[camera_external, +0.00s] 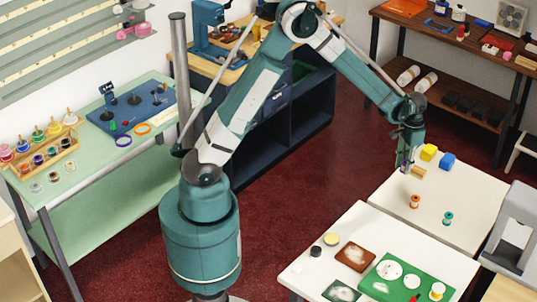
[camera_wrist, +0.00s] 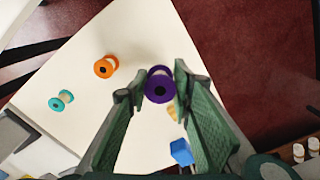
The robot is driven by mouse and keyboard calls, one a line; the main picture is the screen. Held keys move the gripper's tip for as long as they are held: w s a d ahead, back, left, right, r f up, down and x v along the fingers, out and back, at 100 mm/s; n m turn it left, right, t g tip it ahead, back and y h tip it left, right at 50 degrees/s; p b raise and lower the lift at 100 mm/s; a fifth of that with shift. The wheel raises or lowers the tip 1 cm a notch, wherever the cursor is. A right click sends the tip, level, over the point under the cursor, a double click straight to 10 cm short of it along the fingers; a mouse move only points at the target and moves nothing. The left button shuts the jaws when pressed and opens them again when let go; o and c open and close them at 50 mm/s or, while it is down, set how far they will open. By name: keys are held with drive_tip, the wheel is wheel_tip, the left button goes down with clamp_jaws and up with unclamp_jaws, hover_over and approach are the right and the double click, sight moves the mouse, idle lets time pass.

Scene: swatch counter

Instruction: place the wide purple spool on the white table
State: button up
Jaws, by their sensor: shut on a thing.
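The wide purple spool (camera_wrist: 159,86) is between the two fingers of my gripper (camera_wrist: 158,78) in the wrist view, with its round end facing the camera. My gripper (camera_external: 405,163) is shut on it, and in the external view the spool is mostly hidden by the fingers. It appears held above the far left part of the white table (camera_external: 465,203), whose pale top also fills much of the wrist view (camera_wrist: 75,70). The exact gap to the table is hard to tell.
On that table stand an orange spool (camera_external: 414,201), a teal spool (camera_external: 447,218), a blue block (camera_external: 447,161) and a yellow block (camera_external: 428,152). A tan piece (camera_external: 418,172) lies close to my gripper. The table's middle is clear. Another white-topped table (camera_external: 310,268) stands in front.

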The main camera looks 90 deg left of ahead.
drive_tip(key=d+f+m+b, duration=0.1)
drive_tip(key=d+m, duration=0.1)
drive_tip(key=d, duration=1.7)
drive_tip(key=shift+s+f+b, duration=0.15)
drive_tip(key=shift+b, duration=0.25)
drive_tip(key=s+d+r+p, duration=0.2)
drive_tip(key=s+d, duration=0.4)
drive_tip(key=s, duration=0.4)
drive_tip(key=s+d+r+p, duration=0.2)
drive_tip(key=s+d+r, duration=0.2)
drive_tip(key=s+d, duration=0.3)
drive_tip(key=s, duration=0.3)
drive_tip(key=shift+s+d+r, duration=0.15)
drive_tip(key=shift+r, duration=0.2)
hover_over(371, 241)
drive_tip(key=shift+f, duration=2.95)
